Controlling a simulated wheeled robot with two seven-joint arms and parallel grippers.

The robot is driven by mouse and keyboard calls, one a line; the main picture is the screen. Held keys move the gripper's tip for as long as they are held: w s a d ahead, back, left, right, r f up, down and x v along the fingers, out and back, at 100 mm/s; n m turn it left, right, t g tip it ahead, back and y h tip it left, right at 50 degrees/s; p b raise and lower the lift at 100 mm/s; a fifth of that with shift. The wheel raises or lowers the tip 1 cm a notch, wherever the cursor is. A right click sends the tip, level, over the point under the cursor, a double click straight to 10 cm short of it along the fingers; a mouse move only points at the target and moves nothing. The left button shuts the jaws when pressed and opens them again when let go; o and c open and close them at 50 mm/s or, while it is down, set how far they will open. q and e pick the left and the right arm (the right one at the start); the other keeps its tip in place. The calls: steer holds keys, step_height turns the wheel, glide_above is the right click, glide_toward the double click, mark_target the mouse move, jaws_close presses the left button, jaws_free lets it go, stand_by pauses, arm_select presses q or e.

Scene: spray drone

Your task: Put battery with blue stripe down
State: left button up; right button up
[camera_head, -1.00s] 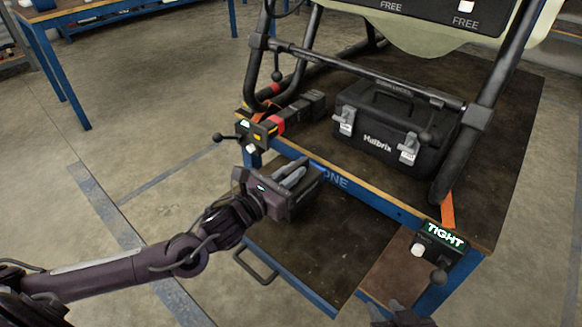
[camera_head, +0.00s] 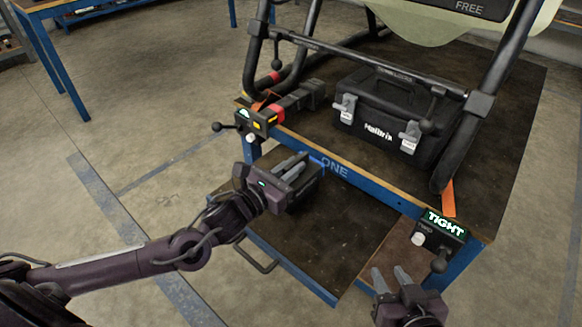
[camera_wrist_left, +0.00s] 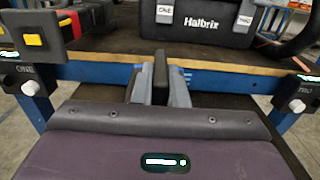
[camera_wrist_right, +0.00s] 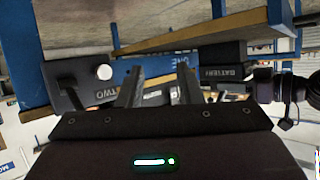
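My left gripper (camera_head: 297,166) is closed around the upper part of a dark block-shaped battery (camera_head: 312,190), in front of the bench's front edge and over the lower tray (camera_head: 320,250). In the left wrist view a dark upright piece (camera_wrist_left: 160,76) sits between its fingers. The right wrist view shows a black block lettered BATTERY (camera_wrist_right: 228,73) beside the left gripper. A small blue patch shows at its far side; I cannot tell whether it is its stripe. Whether the battery touches the tray is unclear. My right gripper (camera_head: 391,277) is open and empty at the bench's right front.
A red-striped battery (camera_head: 298,101) lies on the bench top (camera_head: 500,130), near a switch box (camera_head: 257,120). A black Halbrix case (camera_head: 385,118) stands under the drone frame (camera_head: 370,62). A box reading TIGHT (camera_head: 440,232) is at the right corner. The tray has bare room.

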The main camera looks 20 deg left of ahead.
arm_select(q)
steer(key=o, duration=0.4)
steer(key=shift+o, duration=0.2)
arm_select(e)
steer(key=shift+r, duration=0.2)
arm_select(q)
steer(key=shift+r, duration=0.1)
arm_select(e)
steer(key=shift+w, duration=0.1)
